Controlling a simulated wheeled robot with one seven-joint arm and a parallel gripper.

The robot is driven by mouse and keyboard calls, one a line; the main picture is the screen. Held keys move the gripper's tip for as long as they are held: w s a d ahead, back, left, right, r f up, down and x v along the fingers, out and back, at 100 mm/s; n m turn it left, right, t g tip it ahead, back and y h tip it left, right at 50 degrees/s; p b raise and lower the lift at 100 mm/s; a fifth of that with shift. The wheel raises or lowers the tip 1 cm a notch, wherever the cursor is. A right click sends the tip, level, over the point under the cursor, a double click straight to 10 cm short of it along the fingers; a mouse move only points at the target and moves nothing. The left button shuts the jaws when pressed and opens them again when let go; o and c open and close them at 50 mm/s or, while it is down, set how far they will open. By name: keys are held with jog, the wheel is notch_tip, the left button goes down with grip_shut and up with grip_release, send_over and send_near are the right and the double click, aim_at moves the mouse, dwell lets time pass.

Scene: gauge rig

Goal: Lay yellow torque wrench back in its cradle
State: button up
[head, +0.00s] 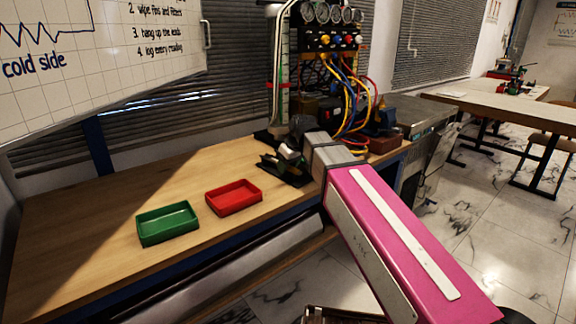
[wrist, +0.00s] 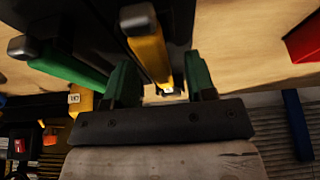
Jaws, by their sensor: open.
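In the wrist view the yellow torque wrench (wrist: 150,60) lies between the two green fingers of my gripper (wrist: 161,75), with a gap showing beside it. Its dark grey end (wrist: 138,17) points away from my palm. It appears to lie in the black cradle (wrist: 181,25), but I cannot tell how fully it is seated. A green-handled tool (wrist: 65,66) lies beside it on the left. In the head view my gripper (head: 289,153) is low over the black cradle (head: 285,172) on the bench, and the yellow wrench cannot be made out there.
A red tray (head: 234,198) and a green tray (head: 167,223) stand on the wooden bench (head: 85,255) left of the cradle. Behind my gripper is a gauge panel (head: 325,40) with coloured hoses (head: 350,95). The bench's left part is clear.

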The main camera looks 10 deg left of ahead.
jog(key=v, duration=1)
jog(key=shift+r, duration=0.35)
